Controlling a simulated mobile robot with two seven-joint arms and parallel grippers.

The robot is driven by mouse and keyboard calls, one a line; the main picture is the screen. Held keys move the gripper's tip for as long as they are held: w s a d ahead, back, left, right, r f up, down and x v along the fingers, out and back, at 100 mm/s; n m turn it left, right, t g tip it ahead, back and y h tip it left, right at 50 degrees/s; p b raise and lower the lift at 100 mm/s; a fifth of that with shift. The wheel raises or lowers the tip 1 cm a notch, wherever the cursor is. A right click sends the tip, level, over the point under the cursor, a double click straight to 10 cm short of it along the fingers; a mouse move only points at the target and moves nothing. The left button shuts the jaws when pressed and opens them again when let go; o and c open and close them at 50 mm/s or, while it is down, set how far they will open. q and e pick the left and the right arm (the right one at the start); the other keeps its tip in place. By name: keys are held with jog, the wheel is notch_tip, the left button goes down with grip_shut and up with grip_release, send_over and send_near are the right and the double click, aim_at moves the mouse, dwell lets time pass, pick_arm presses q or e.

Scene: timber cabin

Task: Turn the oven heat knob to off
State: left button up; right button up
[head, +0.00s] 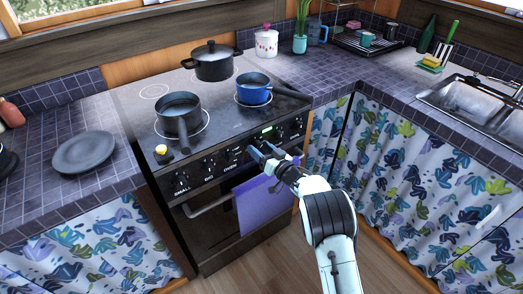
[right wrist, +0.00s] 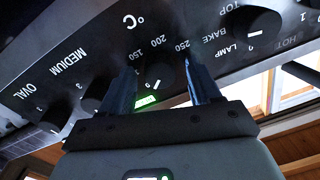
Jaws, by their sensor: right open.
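The stove's dark front panel (head: 222,160) carries a row of black knobs with white lettering. In the right wrist view, which is upside down, the oven heat knob (right wrist: 158,72) is a dark dial with a white pointer mark, ringed by °C numbers such as 150, 200 and 250. My right gripper (right wrist: 160,84) is open, with one finger on each side of this knob; contact cannot be told. In the head view, my right gripper (head: 262,152) is at the panel and mostly hides the knob. My left gripper is not in view.
Neighbouring knobs include a bake/lamp knob (right wrist: 254,32) and a medium knob (right wrist: 95,95). A purple towel (head: 262,205) hangs on the oven handle below. A saucepan (head: 178,113), black pot (head: 212,62) and blue pan (head: 254,89) stand on the cooktop.

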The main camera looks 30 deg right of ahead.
jog(key=c, duration=1)
jog(key=shift+c, duration=0.2)
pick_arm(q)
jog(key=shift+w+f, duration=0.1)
pick_arm(e)
jog(key=shift+n+b, duration=0.45)
jog(key=shift+n, duration=0.35)
jog(key=n+b, duration=0.3)
jog(key=n, duration=0.2)
jog(key=shift+n, duration=0.4)
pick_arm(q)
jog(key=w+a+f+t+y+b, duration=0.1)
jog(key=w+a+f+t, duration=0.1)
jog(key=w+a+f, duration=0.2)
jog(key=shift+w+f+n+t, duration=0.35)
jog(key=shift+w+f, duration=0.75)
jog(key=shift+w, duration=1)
pick_arm(e)
jog(key=shift+n+h, duration=0.4)
jog(key=shift+n, duration=0.9)
